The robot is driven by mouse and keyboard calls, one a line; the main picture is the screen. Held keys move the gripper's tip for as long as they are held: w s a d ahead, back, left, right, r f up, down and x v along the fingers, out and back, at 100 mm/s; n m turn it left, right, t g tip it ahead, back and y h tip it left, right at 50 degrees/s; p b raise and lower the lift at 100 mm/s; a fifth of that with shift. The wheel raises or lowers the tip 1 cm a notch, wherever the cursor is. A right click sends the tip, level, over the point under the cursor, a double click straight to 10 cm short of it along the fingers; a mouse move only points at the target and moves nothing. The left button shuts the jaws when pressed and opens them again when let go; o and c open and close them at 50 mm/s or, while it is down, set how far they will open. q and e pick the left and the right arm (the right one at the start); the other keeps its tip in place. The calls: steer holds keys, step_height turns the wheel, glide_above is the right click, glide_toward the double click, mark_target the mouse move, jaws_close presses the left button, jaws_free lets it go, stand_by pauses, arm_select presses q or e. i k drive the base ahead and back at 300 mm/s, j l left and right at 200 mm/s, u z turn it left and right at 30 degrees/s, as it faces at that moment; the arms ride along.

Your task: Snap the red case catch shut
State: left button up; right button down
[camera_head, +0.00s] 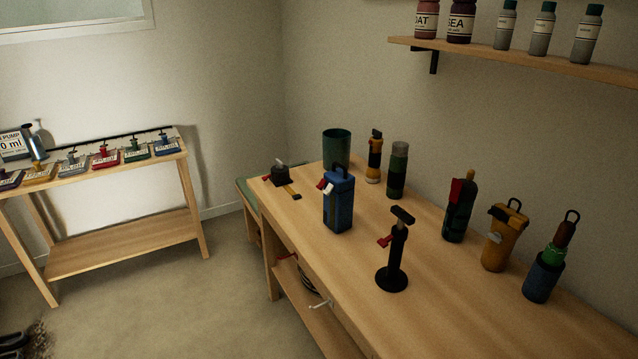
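A blue upright case (339,207) with a dark top handle stands on the long wooden bench. A small red catch (321,184) and a white tab (328,189) sit at its upper left edge. I cannot tell whether this catch is open or shut, or whether it is the one in the task. Red parts also show on a black stand with a T-shaped top (397,250) and on a small black box (280,176). Neither of my grippers is clearly in view.
The wooden bench (440,305) also holds a green cup (336,149) and several bottles and tool holders along the wall. A shelf (520,59) hangs above. A lower table (125,247) stands at left. Dark, cut-off objects (14,343) lie bottom left. The middle floor is clear.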

mark_target(322, 181)
steer(key=i+u, duration=0.75)
steer(key=i, duration=0.15)
